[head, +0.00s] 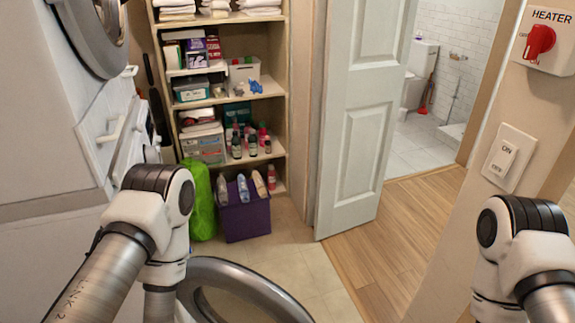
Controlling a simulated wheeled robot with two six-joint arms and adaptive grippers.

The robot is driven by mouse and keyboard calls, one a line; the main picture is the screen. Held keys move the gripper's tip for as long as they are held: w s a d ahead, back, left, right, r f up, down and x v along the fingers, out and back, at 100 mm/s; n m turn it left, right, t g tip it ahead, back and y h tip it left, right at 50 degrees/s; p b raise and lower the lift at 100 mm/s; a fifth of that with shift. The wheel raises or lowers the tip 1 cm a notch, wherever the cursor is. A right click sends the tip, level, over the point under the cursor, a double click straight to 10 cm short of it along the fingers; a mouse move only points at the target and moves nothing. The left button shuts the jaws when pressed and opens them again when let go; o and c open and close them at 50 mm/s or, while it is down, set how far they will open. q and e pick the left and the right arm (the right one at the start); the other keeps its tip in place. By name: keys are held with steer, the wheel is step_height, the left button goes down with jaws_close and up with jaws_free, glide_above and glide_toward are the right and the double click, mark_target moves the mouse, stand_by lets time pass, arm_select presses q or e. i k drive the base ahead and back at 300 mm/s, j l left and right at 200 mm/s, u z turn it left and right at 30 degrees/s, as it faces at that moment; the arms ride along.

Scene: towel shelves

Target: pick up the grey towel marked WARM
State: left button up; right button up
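I see no grey towel marked WARM in the head view. Folded white towels (176,10) lie in stacks on the highest visible shelf, cut off by the top edge of the picture; I can make out no marking on them. My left arm comes in at the lower left and my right arm at the lower right. Both arms bend down out of the picture, so neither gripper shows.
A wooden shelf unit (288,83) holds boxes and bottles. A purple bin (247,217) and green bag (202,200) stand below. A round appliance door (250,275) hangs open low in front. A pale door (362,115) stands ajar by a bathroom. Wooden floor (400,235) is clear.

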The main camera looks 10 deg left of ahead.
mark_target(222, 189)
steer(key=u, duration=0.8)
